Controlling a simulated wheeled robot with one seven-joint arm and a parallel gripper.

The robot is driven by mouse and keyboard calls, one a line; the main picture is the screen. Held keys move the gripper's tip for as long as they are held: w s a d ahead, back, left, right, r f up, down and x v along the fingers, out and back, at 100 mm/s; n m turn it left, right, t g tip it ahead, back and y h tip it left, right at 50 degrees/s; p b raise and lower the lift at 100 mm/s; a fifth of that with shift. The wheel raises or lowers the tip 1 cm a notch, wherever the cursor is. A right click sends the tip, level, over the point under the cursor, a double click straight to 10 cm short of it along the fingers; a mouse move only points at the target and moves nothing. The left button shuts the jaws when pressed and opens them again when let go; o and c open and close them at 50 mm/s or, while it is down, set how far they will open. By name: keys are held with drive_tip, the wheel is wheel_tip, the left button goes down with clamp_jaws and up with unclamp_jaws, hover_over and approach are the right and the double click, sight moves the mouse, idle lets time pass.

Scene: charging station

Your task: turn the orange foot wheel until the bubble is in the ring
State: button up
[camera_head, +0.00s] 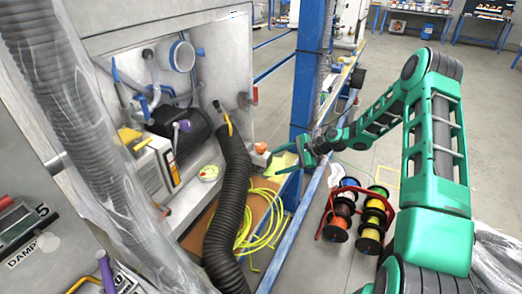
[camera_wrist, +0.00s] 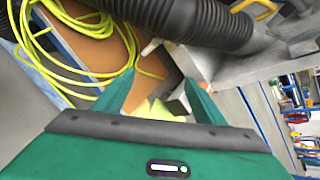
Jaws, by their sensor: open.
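A small orange round piece (camera_head: 261,146), which may be the foot wheel, sits at the right end of the grey bench in the head view.
A thick black corrugated hose (camera_head: 229,200) hangs over the bench front. A yellow hose (camera_head: 258,215) lies coiled on an orange-brown board. A blue post (camera_head: 307,75) stands behind my gripper. A red rack of cable reels (camera_head: 357,215) stands on the floor below my arm.

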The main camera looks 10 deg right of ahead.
sight(261, 147)
drive_tip(key=w+d+f+m+t+y, duration=0.25)
drive_tip(key=w+f+m+t, duration=0.35)
drive_tip(key=w+m+t, duration=0.5)
drive_tip(key=w+a+g, duration=0.1)
drive_tip(key=w+a, duration=0.2)
drive_tip(key=w+a+m+g+h, duration=0.1)
drive_tip(key=w+a, duration=0.2)
drive_tip(key=w, duration=0.1)
drive_tip(key=shift+w+a, duration=0.1)
drive_tip(key=shift+c, duration=0.4)
drive_tip(key=c, duration=1)
